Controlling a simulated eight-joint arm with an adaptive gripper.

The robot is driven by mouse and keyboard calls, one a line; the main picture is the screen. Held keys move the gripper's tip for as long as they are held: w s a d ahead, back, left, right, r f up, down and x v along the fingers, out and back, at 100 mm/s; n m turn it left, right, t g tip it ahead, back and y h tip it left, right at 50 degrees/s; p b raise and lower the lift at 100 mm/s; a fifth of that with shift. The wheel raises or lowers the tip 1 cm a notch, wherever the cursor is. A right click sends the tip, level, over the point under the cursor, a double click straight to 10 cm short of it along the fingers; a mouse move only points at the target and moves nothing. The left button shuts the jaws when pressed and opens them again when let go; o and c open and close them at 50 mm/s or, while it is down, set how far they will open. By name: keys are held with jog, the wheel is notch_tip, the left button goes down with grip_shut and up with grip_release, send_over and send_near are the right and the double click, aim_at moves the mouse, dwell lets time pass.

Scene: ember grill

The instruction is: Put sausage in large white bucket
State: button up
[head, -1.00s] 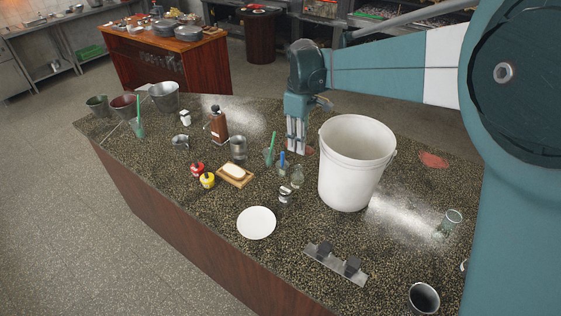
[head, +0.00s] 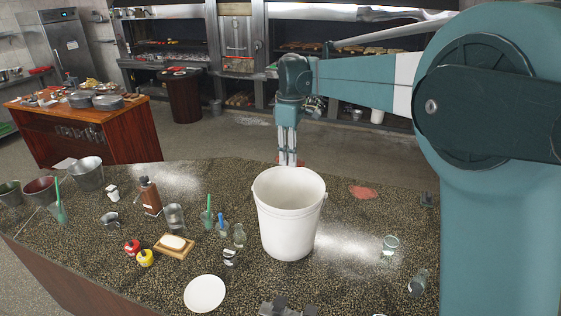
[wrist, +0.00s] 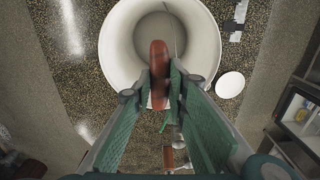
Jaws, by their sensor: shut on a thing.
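The large white bucket (head: 289,215) stands upright on the speckled counter in the head view. In the wrist view its round rim (wrist: 113,45) opens below my gripper. My gripper (wrist: 159,88) is shut on the reddish-brown sausage (wrist: 159,65), which points away from the fingers and overlaps the bucket's opening in the picture. In the head view my gripper (head: 287,160) points down at the bucket's far rim, its tips partly hidden.
A white plate (head: 205,293), a soap bar on a wooden dish (head: 173,244), a brown bottle (head: 150,196) and several small jars stand left of the bucket. A flat red patch (head: 363,192) and a glass (head: 390,244) are to its right. Metal buckets (head: 87,174) stand far left.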

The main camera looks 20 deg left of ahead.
jog(key=shift+f, duration=0.15)
dwell(0.3)
notch_tip(320, 180, down, 11)
jog(key=b, duration=0.4)
dwell(0.7)
jog(key=o, duration=0.9)
jog(key=shift+o, duration=0.2)
jog(key=shift+r, duration=0.2)
jog(key=shift+r+p, duration=1.2)
jog(key=shift+r, duration=2.25)
